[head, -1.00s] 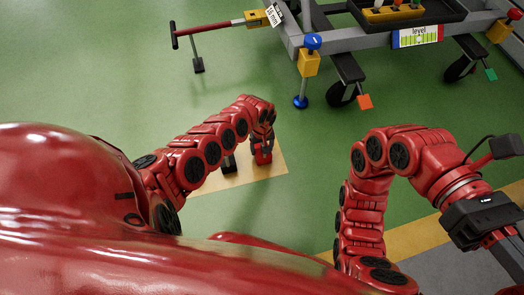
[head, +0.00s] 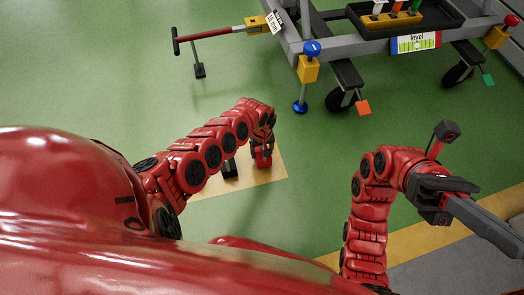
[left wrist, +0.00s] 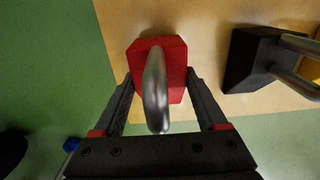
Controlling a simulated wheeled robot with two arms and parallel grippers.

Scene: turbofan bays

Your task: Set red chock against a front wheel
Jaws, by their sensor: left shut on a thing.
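The red chock (left wrist: 180,58) with a bare metal handle (left wrist: 155,90) is between the fingers of my left gripper (left wrist: 160,108) in the left wrist view. In the head view the red chock (head: 263,158) shows under my left gripper (head: 262,142), at the tan mat (head: 272,174). My left gripper is shut on it; I cannot tell whether it touches the mat. The stand has a dark wheel (head: 340,103) at the nearer corner and another wheel (head: 457,76) farther right. My right gripper (head: 492,228) is at the right edge, its fingertips unclear.
A black chock (left wrist: 250,60) with a metal handle stands on the mat beside the red one. A red tow bar (head: 205,34) sticks out left from the grey stand (head: 345,46). A blue-footed jack (head: 301,106) stands left of the nearer wheel. Green floor between mat and stand is clear.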

